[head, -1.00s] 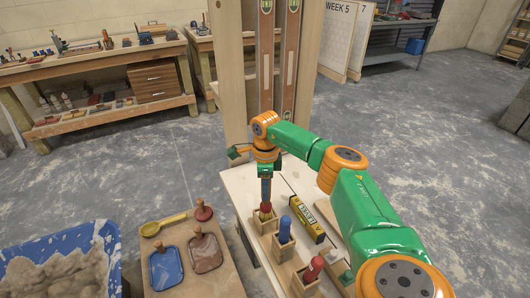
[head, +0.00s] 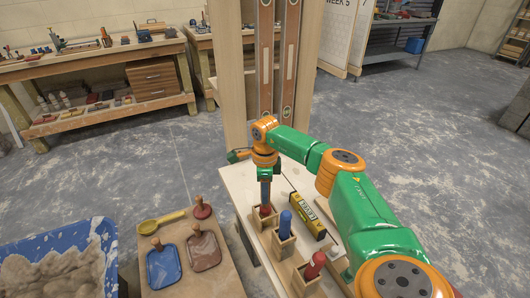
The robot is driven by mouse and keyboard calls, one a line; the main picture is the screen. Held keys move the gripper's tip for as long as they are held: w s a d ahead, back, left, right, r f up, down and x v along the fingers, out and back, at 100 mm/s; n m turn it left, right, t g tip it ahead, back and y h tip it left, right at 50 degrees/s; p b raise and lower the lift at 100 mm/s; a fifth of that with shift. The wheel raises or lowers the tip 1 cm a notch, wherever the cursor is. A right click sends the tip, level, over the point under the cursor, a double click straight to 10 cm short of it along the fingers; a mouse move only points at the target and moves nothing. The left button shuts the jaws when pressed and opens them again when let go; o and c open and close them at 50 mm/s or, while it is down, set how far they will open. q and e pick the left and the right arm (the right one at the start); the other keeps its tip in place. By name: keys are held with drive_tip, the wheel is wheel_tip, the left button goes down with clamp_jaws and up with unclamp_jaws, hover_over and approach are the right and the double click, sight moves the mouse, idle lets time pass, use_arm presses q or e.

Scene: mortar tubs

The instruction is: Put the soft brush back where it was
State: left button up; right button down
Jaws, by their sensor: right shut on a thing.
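My right gripper (head: 265,179) points straight down over the front part of the wooden bench. My left gripper is not in view.
A second box holds a blue-handled tool (head: 286,224); a third holds a red-handled one (head: 315,265). A yellow level (head: 307,214) lies close to the right. On the left are a board (head: 215,281) with floats and a blue mortar tub (head: 108,236).

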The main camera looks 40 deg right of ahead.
drive_tip(key=shift+f, duration=0.3)
drive_tip(key=shift+c, duration=2.4)
unclamp_jaws()
drive_tip(key=shift+r, duration=0.1)
